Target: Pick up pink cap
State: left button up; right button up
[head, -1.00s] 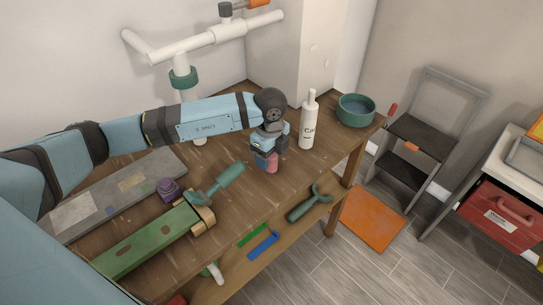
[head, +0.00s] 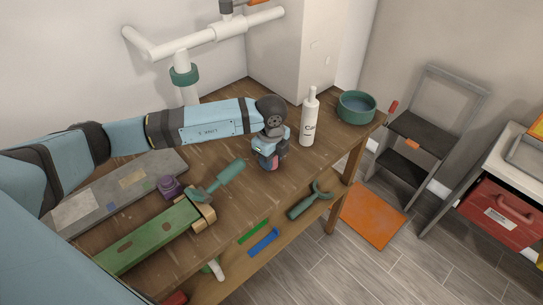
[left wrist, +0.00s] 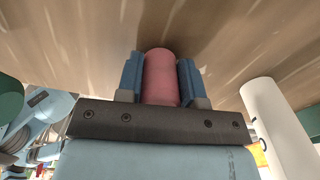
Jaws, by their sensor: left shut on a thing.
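The pink cap (left wrist: 161,78) is a small pink cylinder between the two blue fingers of my left gripper (left wrist: 161,82) in the left wrist view. The fingers are shut on it from both sides. In the head view, my left gripper (head: 269,162) points down at the wooden table, and only a little of the pink cap (head: 273,165) shows between the fingers. I cannot tell whether the cap touches the tabletop. My right gripper is not in view.
A white bottle (head: 309,120) stands just right of the gripper, with a green bowl (head: 356,107) behind it. A purple object (head: 169,187), a green-handled tool (head: 222,180) and a green plank (head: 150,238) lie to the left. A lower shelf holds a dark green tool (head: 310,201).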

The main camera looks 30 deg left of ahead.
pick_arm(q)
notch_tip(320, 180, up, 20)
jog(key=shift+b, duration=0.4)
dwell(0.3)
